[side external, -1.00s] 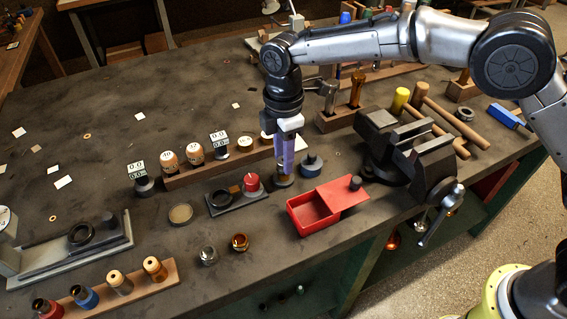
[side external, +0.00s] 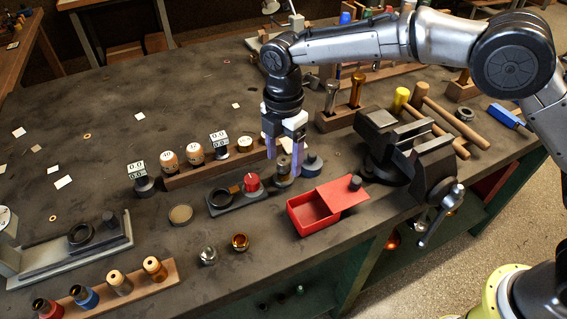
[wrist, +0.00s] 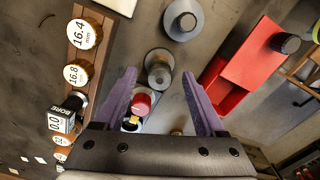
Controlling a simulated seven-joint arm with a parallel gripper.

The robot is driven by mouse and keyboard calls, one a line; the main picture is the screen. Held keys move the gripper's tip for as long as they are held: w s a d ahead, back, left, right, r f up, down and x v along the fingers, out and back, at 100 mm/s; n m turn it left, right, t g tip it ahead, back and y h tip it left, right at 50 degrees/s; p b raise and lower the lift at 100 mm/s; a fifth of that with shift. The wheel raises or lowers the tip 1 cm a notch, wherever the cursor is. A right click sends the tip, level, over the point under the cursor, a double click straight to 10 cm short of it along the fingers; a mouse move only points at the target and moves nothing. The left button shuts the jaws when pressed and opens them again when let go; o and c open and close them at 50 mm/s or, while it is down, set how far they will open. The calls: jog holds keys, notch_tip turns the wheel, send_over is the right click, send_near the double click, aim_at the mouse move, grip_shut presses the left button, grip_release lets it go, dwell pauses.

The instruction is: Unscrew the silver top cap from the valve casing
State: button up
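A short upright cylinder on a round grey base (side external: 283,168) stands on the bench below my gripper, and I take it for the valve casing. In the wrist view this casing (wrist: 159,62) shows a greyish round top, but the cap's edge is too small to make out. My gripper (side external: 284,161) is open, its purple fingers spread to either side of the casing. In the wrist view the gripper (wrist: 158,77) has the casing in its gap, with nothing held. Contact cannot be told. A loose silver fitting (side external: 208,256) stands nearer the front edge.
A red tray (side external: 302,222) and a blue-grey knobbed piece (side external: 312,165) stand close on the right. A red-knobbed fixture (side external: 225,206) is close on the left. A wooden rack of gauges (side external: 177,183) lies behind. A dark vise (side external: 400,145) stands further right.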

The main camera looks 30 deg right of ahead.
jog(key=shift+o, duration=0.3)
jog(key=shift+o, duration=0.5)
jog(key=m, duration=0.3)
jog(key=shift+m, duration=0.4)
jog(key=m, duration=0.3)
jog(key=shift+m, duration=0.4)
jog(key=m, duration=0.8)
